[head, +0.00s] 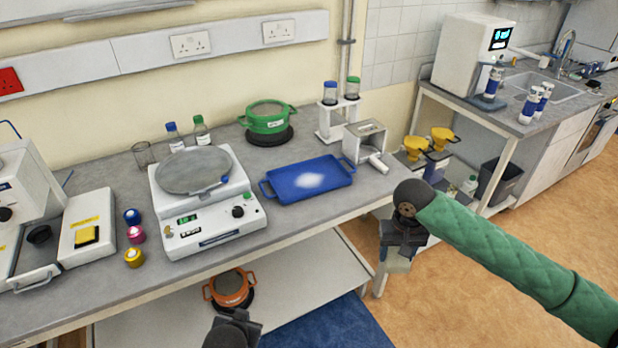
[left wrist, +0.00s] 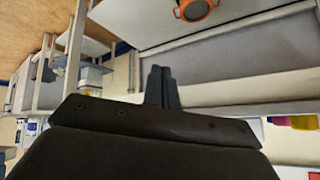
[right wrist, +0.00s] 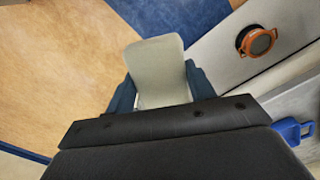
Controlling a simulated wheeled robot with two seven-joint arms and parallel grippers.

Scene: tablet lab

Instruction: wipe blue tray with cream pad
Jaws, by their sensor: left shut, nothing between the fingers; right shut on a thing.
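The blue tray (head: 290,190) lies flat on the grey bench with a white patch (head: 316,181) on its middle. Its handle (right wrist: 292,130) shows at the lower right of the right wrist view. My right gripper (head: 402,245) is shut on the cream pad (right wrist: 157,72), right of the tray and off the bench's front edge. The pad's lower end (head: 397,264) shows below the fingers in the head view. My left gripper (left wrist: 161,82) is shut and empty; part of it shows at the bottom of the head view, in front of the bench.
A balance (head: 205,205) stands left of the tray. A green pot (head: 267,122) is behind it, and a white box-shaped device (head: 365,142) is at its right. An orange pot (head: 230,289) sits on the lower shelf. The bench strip in front of the tray is clear.

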